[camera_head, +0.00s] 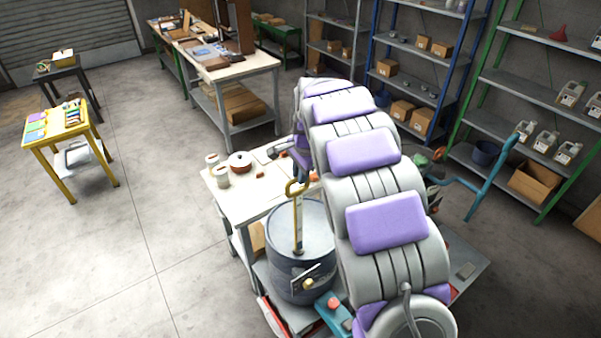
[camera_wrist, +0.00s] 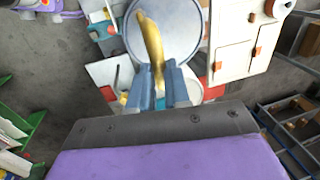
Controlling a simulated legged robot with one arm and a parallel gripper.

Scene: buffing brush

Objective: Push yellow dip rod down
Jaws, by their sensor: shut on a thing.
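The yellow dip rod (camera_head: 298,222) stands upright out of the top of a dark drum (camera_head: 287,275), with a loop handle at its upper end. In the wrist view the yellow rod (camera_wrist: 149,38) lies between the two blue-grey fingers of my gripper (camera_wrist: 160,82), which is shut on it. The drum's round grey top (camera_wrist: 185,30) shows behind the rod. In the head view my arm hides most of my gripper, and its contact with the rod cannot be made out there.
A white-topped workbench (camera_head: 226,197) beside the drum carries jars and a red pot (camera_head: 240,162). A small blue and red tool (camera_head: 334,306) is at the drum's lower right. Shelves (camera_head: 535,90) stand at the back right. Open floor (camera_head: 140,240) lies to the left.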

